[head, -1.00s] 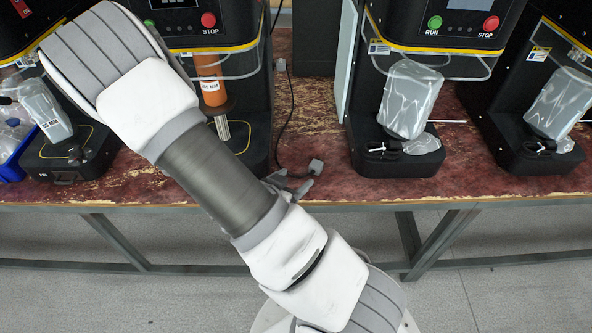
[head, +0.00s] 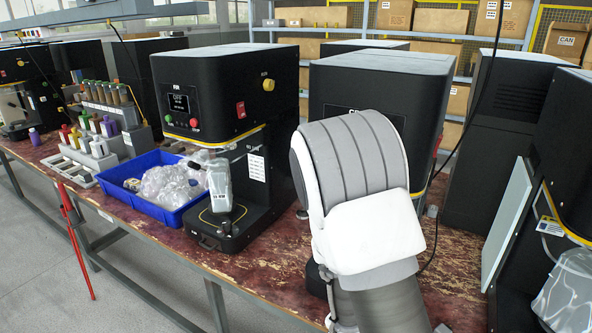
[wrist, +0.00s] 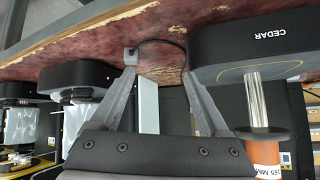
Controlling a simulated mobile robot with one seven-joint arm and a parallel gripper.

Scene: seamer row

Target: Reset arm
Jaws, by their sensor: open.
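My arm shows in the head view as a white and grey link at right of centre, in front of a black seamer machine (head: 372,75). My gripper is hidden in that view. In the wrist view, my gripper (wrist: 158,74) has its two grey fingers spread apart with nothing between them. The wrist picture is upside down. Behind the fingers are the worn red bench top (wrist: 90,42) and a small grey plug (wrist: 131,56) on a cable. A black machine base marked CEDAR (wrist: 250,45) lies to the right, with a metal post and an orange cylinder (wrist: 266,152) close beside the right finger.
A seamer (head: 225,90) with a pouch-wrapped part stands left of my arm. A blue bin (head: 150,203) of clear bags and a rack of bottles (head: 110,105) sit farther left. Shelves with boxes (head: 440,20) stand behind.

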